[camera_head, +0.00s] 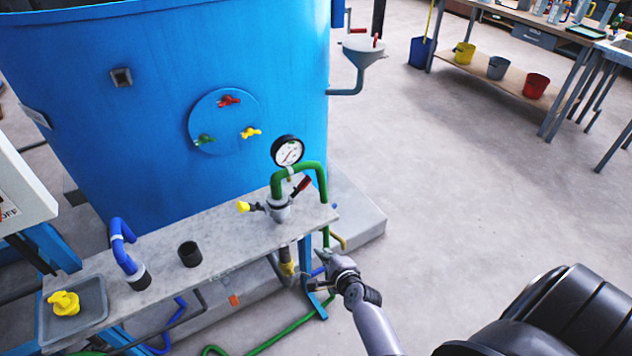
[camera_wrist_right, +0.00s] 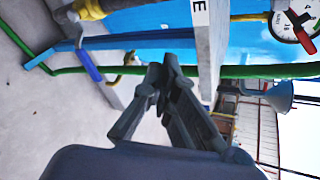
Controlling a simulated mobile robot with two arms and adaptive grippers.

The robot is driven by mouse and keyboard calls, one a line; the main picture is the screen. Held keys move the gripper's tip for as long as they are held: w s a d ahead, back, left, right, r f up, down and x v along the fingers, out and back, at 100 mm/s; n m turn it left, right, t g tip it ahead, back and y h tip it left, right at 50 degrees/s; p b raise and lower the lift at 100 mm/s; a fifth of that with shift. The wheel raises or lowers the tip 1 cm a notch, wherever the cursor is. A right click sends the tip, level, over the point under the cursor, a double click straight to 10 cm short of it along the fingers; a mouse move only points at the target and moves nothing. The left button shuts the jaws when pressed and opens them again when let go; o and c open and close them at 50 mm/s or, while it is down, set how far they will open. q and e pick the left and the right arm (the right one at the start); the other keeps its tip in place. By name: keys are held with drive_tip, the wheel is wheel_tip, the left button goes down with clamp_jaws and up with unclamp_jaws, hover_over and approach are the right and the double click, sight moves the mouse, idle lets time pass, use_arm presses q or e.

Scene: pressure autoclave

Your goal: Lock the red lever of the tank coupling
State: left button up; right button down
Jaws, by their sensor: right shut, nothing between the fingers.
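The tank coupling (camera_head: 279,207) is a grey fitting on the narrow grey bench, with a green hose arching over it and a pressure gauge (camera_head: 287,151) above. Its red lever (camera_head: 301,186) sticks up and to the right from the fitting. The lever also shows at the upper right edge of the right wrist view (camera_wrist_right: 304,38), in front of the gauge. My right gripper (camera_head: 318,281) is shut and empty, below and to the right of the coupling near the bench's right end, apart from the lever. In the right wrist view its fingertips (camera_wrist_right: 165,78) meet near the green hose. My left gripper is not in view.
The blue tank (camera_head: 150,120) stands behind the bench (camera_head: 225,240). A yellow handle (camera_head: 243,206) is left of the coupling. A black cup (camera_head: 190,254), a blue hose (camera_head: 122,235) and a grey tray (camera_head: 98,298) are further left. Floor to the right is clear.

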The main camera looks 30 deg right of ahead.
sight(303, 183)
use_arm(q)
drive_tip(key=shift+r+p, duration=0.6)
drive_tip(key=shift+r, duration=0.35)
use_arm(e)
drive_tip(key=w+d+r+m+t+h, duration=0.1)
drive_tip(key=d+r+m, duration=0.1)
drive_tip(key=r, duration=0.4)
drive_tip(key=w+d+r+m+t, duration=0.1)
drive_tip(key=d+r+m, duration=0.2)
drive_tip(key=r, duration=0.3)
drive_tip(key=shift+w+d+m+h, duration=0.15)
drive_tip(key=shift+w+m+h, duration=0.15)
drive_tip(key=shift+m+h, duration=0.15)
drive_tip(key=shift+r, duration=0.1)
drive_tip(key=b+x, duration=0.5)
drive_tip(key=x, duration=0.5)
drive_tip(key=shift+w+f, duration=0.1)
drive_tip(key=shift+f, duration=0.1)
drive_tip(key=a+r+p, duration=0.2)
drive_tip(key=r+p, duration=0.1)
drive_tip(key=shift+a+r, duration=0.3)
drive_tip(key=shift+a, duration=0.15)
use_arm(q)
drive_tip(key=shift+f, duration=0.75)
use_arm(e)
drive_tip(key=shift+f, duration=0.1)
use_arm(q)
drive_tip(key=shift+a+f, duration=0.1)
use_arm(e)
drive_tip(key=shift+d, duration=0.15)
